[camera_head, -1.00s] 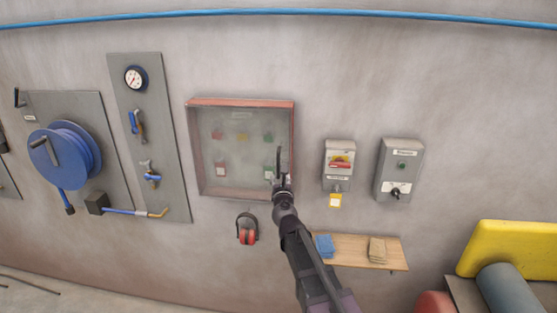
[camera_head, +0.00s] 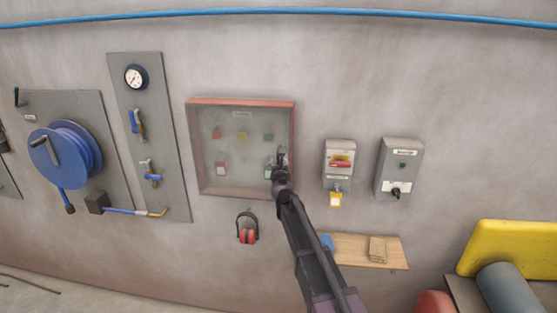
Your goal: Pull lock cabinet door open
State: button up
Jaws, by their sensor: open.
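The lock cabinet (camera_head: 190,150) is a shallow box on the wall with a red top edge. Its clear door (camera_head: 232,150) looks closed, and several red, yellow and green items show through it. My gripper (camera_head: 281,157) is in front of the lower right part of the door, near its right edge. It is open and looks empty. My wrist and arm come up from the bottom and hide the cabinet's lower right corner. I cannot tell whether the fingers touch the door, and no handle can be made out behind them.
A switch box (camera_head: 339,160) with a yellow tag and a grey control box (camera_head: 399,168) are to the right. A wooden shelf (camera_head: 350,248) sits behind my arm. A gauge panel (camera_head: 150,110) stands left.

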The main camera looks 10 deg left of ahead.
jog(key=shift+w+a, duration=0.2)
jog(key=shift+w, duration=1.1)
grip_shut()
